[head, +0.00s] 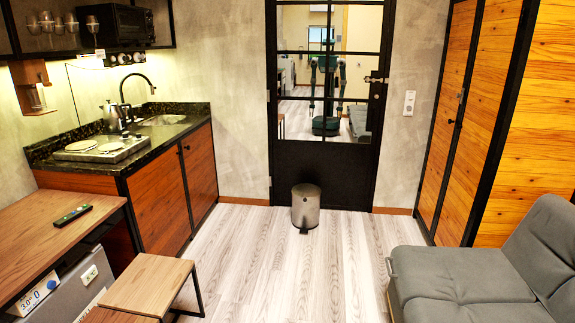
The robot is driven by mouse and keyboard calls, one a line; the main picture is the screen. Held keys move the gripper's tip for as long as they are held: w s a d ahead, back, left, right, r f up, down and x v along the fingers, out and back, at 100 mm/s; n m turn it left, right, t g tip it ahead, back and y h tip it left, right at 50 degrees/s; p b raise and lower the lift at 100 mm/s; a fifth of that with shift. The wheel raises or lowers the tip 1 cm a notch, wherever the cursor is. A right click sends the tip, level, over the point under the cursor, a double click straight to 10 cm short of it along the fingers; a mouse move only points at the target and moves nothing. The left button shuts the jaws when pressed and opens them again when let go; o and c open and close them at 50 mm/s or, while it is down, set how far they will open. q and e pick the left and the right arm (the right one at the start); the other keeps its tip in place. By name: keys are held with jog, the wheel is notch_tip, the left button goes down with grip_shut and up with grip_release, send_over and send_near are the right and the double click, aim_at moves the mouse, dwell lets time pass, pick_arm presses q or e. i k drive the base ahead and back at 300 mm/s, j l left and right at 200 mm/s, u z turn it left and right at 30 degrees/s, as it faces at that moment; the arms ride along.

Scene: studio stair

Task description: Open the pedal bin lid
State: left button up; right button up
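The pedal bin (305,208) is a small metallic grey cylinder. It stands upright on the floor in front of the black-framed glass door (324,170), in the middle of the head view. Its lid looks shut. A small dark pedal shows low at its front. Neither of my grippers shows directly in the head view. A dark robot shape with arms appears in the glass of the door, too small to tell its grippers.
The pale wood floor (262,262) is clear up to the bin. Wooden steps (150,272) and a desk (50,240) stand at the left, with a kitchen counter (165,135) behind. A grey sofa (460,275) stands at the right, before a wooden wardrobe (455,110).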

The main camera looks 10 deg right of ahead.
aim_at(305, 192)
jog(key=i+l+z, duration=0.25)
jog(key=i, duration=0.75)
jog(key=i+z, duration=0.25)
jog(key=i, duration=0.8)
